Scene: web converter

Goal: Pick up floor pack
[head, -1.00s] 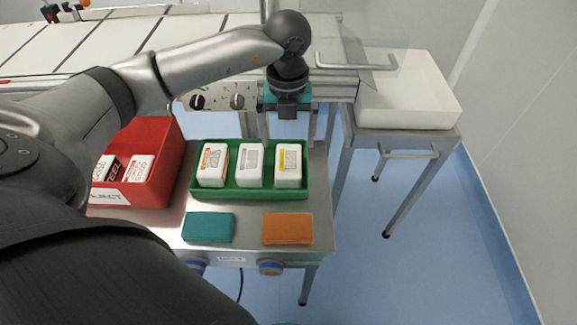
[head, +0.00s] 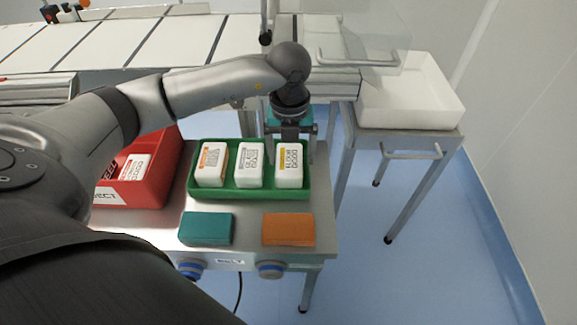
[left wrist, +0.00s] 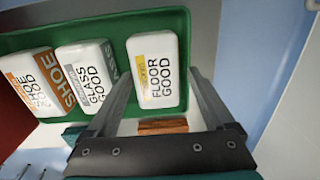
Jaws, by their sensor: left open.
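The floor pack (head: 289,166) is a white box with a yellow label, upright at the right end of a green tray (head: 250,193). In the left wrist view the floor pack (left wrist: 153,72) reads "FLOOR GOOD". My left gripper (head: 290,152) points down just behind and above it, jaws open. In the left wrist view the open left gripper (left wrist: 160,78) has one finger toward each side of the pack. I cannot tell whether either finger touches it. My right gripper is not in view.
The glass pack (head: 249,165) and the shoe pack (head: 211,164) share the tray. A red reject bin (head: 150,193) stands left. Teal (head: 206,228) and orange (head: 288,229) blocks lie in front. A white bin (head: 412,104) stands right, and a conveyor (head: 120,45) runs behind.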

